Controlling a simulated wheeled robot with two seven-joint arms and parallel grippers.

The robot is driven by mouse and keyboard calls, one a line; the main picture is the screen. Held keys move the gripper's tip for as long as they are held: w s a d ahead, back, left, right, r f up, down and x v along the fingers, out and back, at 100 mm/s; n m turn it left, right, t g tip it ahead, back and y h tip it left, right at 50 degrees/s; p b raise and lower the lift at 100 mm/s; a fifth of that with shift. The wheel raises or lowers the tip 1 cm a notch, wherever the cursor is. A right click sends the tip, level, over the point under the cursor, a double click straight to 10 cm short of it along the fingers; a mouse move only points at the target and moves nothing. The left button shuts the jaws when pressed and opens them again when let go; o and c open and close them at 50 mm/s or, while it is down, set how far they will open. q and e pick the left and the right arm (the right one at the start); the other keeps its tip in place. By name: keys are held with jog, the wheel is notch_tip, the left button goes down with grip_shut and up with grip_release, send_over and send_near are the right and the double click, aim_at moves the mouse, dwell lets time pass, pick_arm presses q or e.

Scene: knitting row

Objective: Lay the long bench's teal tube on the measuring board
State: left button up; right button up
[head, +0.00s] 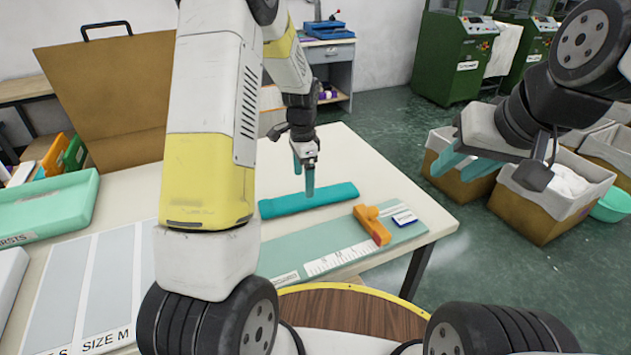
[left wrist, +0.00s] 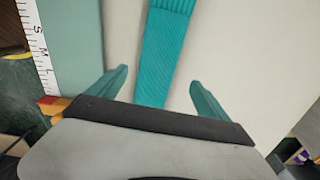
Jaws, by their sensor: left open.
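The teal tube (head: 335,196) is a long ribbed piece lying flat on the white bench top, just behind the measuring board (head: 395,236). A white strip of bench separates them in the left wrist view. The board is pale green with a ruler scale and an orange slider (head: 372,225). My left gripper (head: 303,178) is open and points down above the tube. In the left wrist view the tube (left wrist: 161,50) runs between the spread fingers (left wrist: 159,80); whether they are level with it I cannot tell. My right gripper (head: 465,164) is open and empty, off the bench's right side.
Size-marked grey panels (head: 85,290) and a mint tray (head: 45,207) lie on the left. A brown board with a handle (head: 110,95) stands behind. Cartons (head: 550,200) stand on the floor at right. The bench behind the tube is clear.

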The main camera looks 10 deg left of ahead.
pick_arm(q)
jog(key=f, duration=0.6)
jog(key=shift+s, duration=0.2)
jog(key=c, duration=1.4)
jog(key=shift+r, duration=0.15)
jog(key=shift+c, duration=0.2)
